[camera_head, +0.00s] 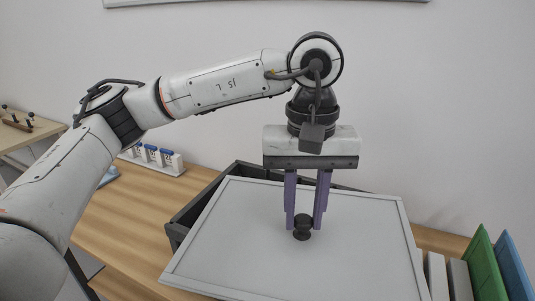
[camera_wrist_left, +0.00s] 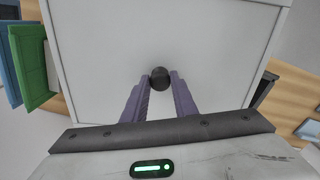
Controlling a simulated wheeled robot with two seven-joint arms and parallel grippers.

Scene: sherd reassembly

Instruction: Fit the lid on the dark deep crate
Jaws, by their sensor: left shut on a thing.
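The lid is a flat pale grey panel (camera_head: 240,250) with a raised border and a small black knob (camera_head: 302,234) in its middle. My left gripper (camera_head: 303,222) points down with its purple fingers shut on the knob. The wrist view also shows the knob (camera_wrist_left: 159,78) between the fingertips. The dark deep crate (camera_head: 196,208) is under the lid and mostly hidden by it. Its far left corner and parts of the left and back walls show past the lid's edge. The lid looks offset toward the front right. I cannot tell whether it touches the rim.
The wooden table (camera_head: 125,215) has bare room left of the crate. A white rack with blue-topped items (camera_head: 155,157) stands at back left. Green (camera_head: 486,262) and blue (camera_head: 514,265) panels stand upright at the right, beside pale slabs (camera_head: 438,275) close to the lid's right edge.

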